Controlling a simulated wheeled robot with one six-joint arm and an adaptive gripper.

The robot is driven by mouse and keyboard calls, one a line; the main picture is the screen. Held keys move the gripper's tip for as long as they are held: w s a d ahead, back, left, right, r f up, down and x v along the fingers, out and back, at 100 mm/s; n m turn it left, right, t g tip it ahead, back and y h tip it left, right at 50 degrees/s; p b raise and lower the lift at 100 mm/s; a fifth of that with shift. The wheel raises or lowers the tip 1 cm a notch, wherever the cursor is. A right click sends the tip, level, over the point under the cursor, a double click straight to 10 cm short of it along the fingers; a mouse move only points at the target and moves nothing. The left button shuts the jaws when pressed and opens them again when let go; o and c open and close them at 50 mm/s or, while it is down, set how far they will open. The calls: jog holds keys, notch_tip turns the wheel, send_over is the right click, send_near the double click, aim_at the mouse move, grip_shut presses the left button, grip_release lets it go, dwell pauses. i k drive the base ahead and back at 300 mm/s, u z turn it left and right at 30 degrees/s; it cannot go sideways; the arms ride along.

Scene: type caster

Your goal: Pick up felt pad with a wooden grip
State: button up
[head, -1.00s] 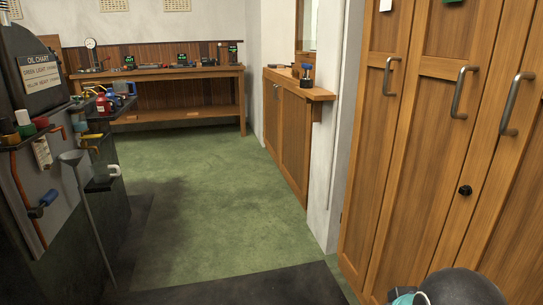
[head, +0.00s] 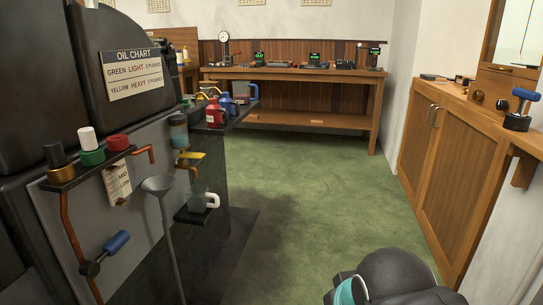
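I cannot make out a felt pad with a wooden grip for certain. Small brown and dark items (head: 477,96) lie on the wooden counter (head: 465,110) at the right; they are too small to tell what they are. Part of my own arm, dark and rounded with a teal ring, shows at the bottom right. My gripper is not in view.
A black machine (head: 140,45) with an oil chart (head: 133,73), valves and a funnel (head: 158,186) stands close at left. Oil cans (head: 214,113) and a white mug (head: 203,202) sit on its shelves. A workbench (head: 300,75) stands at the back. The green floor (head: 310,185) between is clear.

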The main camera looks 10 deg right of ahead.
aim_at(442, 81)
jog(key=z, duration=0.25)
jog(key=i, duration=1.9)
jog(key=z, duration=0.95)
jog(key=i, duration=0.85)
jog(key=z, duration=0.45)
